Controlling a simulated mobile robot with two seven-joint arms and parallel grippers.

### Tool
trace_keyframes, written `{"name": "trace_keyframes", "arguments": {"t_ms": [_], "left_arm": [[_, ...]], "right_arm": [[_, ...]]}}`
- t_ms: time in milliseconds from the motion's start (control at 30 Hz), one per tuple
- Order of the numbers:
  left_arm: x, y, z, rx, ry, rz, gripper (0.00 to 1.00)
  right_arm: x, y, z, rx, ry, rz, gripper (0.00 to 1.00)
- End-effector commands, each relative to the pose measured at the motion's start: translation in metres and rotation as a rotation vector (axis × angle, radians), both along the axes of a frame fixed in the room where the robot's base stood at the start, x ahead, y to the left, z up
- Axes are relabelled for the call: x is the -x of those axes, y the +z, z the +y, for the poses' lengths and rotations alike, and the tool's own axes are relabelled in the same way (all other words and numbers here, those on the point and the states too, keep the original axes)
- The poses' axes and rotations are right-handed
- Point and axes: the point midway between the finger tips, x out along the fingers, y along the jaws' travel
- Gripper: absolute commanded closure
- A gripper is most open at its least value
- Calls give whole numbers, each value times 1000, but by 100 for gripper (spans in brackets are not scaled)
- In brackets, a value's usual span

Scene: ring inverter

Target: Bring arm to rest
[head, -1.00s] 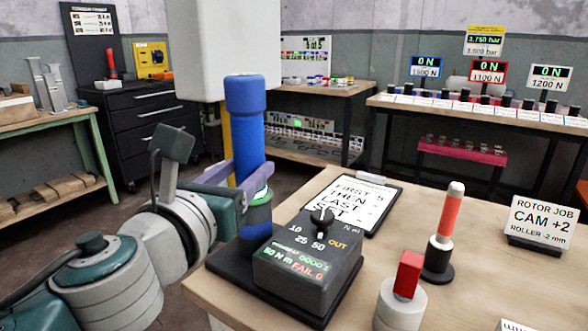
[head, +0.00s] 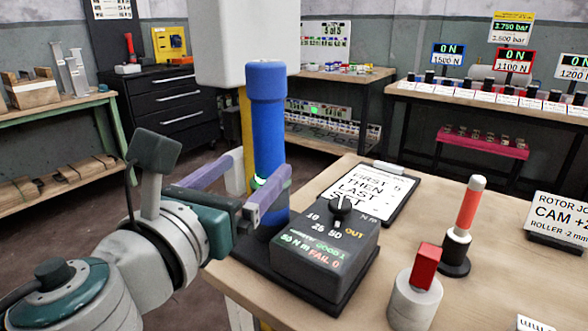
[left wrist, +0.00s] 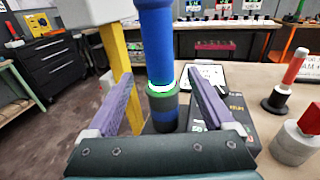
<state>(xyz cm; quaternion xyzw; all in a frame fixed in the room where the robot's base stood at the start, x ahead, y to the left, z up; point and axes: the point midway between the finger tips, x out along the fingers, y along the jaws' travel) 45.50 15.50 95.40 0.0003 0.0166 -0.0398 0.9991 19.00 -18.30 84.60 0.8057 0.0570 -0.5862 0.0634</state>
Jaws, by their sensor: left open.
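My left gripper (head: 247,182) is open, with its two purple fingers spread apart beside a blue upright cylindrical tool (head: 267,130). In the left wrist view the fingers (left wrist: 153,98) stand to either side of the tool (left wrist: 156,45), with gaps between. The tool has a light ring and a green band low down and stands at the black base of a grey tester box (head: 325,245). The box has a black knob and a display reading FAIL 0. My right gripper is not in view.
A clipboard (head: 398,205) lies behind the tester on the wooden table (head: 440,200). A red-topped grey cylinder (head: 414,300) and an orange-and-white stick on a black base (head: 463,225) stand to the right. A yellow post (head: 247,140) rises behind the tool.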

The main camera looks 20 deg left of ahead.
Motion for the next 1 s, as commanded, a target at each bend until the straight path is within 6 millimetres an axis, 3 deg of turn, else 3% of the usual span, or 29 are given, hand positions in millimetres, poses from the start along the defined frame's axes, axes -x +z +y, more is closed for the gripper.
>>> {"name": "trace_keyframes", "arguments": {"t_ms": [200,367,433,567,700,800,867,1000], "left_arm": [[39,1,3,1,-1,1,13],[52,6,6,29,13,4,13],[56,19,15,142,64,23,13],[73,51,51,657,306,113,13],[125,66,82,1440,751,224,13],[172,70,76,1894,1100,267,13],[201,77,65,2107,1317,279,13],[269,111,27,2441,1866,269,13]], "right_arm": [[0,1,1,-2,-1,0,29],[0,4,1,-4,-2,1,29],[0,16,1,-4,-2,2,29],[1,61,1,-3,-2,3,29],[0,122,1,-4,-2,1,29],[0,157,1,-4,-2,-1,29],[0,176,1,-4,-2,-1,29],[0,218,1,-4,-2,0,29]]}}
